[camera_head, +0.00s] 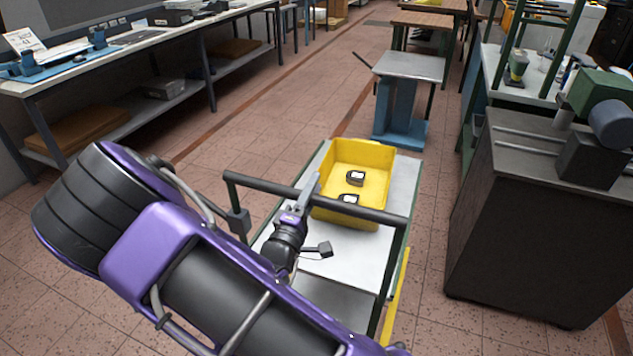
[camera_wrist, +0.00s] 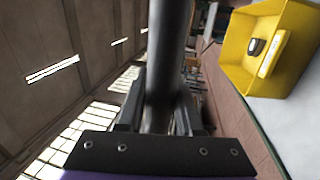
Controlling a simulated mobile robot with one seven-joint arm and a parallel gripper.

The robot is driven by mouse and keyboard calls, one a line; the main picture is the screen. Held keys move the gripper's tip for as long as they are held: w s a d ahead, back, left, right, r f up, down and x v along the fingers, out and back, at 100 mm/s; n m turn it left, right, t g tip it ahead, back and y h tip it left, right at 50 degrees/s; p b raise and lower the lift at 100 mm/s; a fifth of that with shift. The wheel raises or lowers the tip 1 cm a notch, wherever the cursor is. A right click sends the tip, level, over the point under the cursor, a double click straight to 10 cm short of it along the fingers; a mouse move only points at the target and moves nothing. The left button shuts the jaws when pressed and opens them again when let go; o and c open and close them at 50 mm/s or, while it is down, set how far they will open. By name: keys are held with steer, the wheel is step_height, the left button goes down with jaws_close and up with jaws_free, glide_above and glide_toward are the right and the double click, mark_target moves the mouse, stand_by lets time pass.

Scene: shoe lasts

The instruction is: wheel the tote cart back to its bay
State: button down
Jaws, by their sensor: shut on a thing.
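The tote cart (camera_head: 340,247) has a pale grey top, a green frame and a dark push handle (camera_head: 365,210) across its near end. A yellow tote (camera_head: 378,158) stands on the cart's far part with two small dark items with white labels inside. My gripper (camera_head: 305,192) is shut on the handle, left of its middle. In the wrist view the handle bar (camera_wrist: 165,60) runs between the jaws, and the yellow tote (camera_wrist: 236,48) shows at upper right. My purple arm covers the cart's near left side. No marked bay can be made out.
A dark cabinet (camera_head: 540,220) with a machine on it stands close on the right. A blue stand with a grey top (camera_head: 408,66) is just beyond the cart. A long workbench (camera_head: 130,60) runs along the left. Open tiled floor (camera_head: 250,135) lies between the bench and cart.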

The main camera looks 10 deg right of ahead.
steer(key=shift+s+a+f, duration=0.1)
steer(key=shift+s+a, duration=0.15)
steer(key=shift+s, duration=0.1)
steer(key=c, duration=0.6)
jaws_free()
steer(key=shift+s+a, duration=0.1)
steer(key=shift+s, duration=0.05)
steer(key=v, duration=1.7)
steer(key=shift+s, duration=0.2)
steer(key=shift+r, duration=0.2)
